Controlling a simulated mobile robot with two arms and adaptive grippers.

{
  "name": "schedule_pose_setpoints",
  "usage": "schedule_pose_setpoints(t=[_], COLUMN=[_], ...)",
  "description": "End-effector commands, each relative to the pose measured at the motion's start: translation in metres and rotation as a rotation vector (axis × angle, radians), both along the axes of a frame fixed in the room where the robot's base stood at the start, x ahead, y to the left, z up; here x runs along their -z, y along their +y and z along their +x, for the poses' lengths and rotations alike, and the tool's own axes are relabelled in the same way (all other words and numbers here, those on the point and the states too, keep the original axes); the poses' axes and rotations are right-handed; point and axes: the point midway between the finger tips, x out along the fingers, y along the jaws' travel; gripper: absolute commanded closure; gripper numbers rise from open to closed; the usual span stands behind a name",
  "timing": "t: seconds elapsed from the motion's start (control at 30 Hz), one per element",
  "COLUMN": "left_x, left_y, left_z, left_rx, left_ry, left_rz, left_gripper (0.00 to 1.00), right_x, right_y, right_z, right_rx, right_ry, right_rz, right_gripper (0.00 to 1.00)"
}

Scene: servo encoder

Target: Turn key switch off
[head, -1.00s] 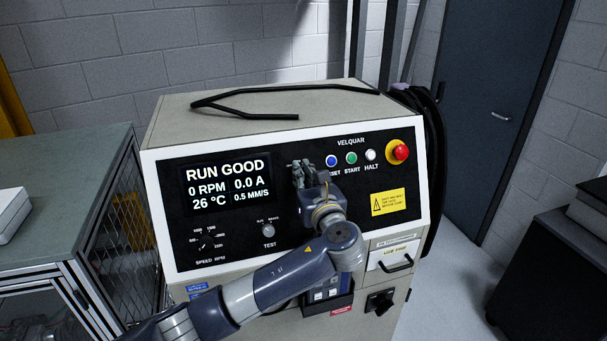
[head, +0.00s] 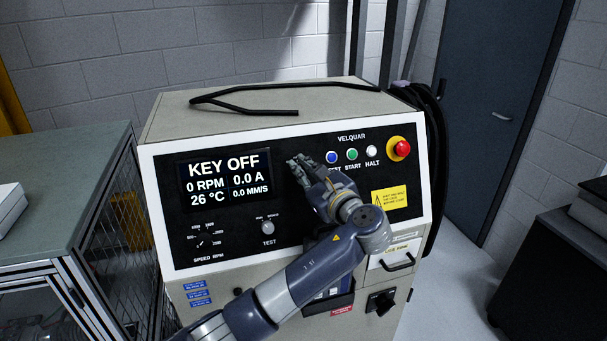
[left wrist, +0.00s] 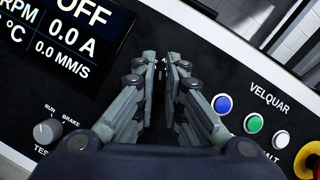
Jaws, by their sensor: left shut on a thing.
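The machine's front panel (head: 300,240) carries a display (head: 228,180) that reads KEY OFF, 0 RPM, 0.0 A, 26 °C and 0.0 MM/S. My left gripper (head: 299,165) is at the panel between the display and the blue button. In the left wrist view my left gripper (left wrist: 162,68) has its fingertips close together, shut on the key switch's key. The fingers hide most of the key, so only a dark bit shows between the tips. The fingers look tilted in the head view. My right gripper is not in view.
Blue (head: 331,157), green (head: 352,154) and white (head: 372,152) buttons sit right of my gripper, with a red emergency stop (head: 400,149) beyond. A TEST knob (head: 267,228) and a speed dial (head: 201,243) are lower left.

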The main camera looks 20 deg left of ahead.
Motion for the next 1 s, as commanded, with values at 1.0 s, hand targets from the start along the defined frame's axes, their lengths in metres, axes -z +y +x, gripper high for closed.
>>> schedule_pose_setpoints(t=[1.0], left_x=[0.000], left_y=[0.000], left_z=[0.000], left_rx=[-0.150], left_ry=[-0.176], left_rz=[-0.262], left_gripper=[1.00], right_x=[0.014], right_y=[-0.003], right_z=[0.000], right_rx=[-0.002], right_ry=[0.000], right_rz=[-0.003], right_gripper=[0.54])
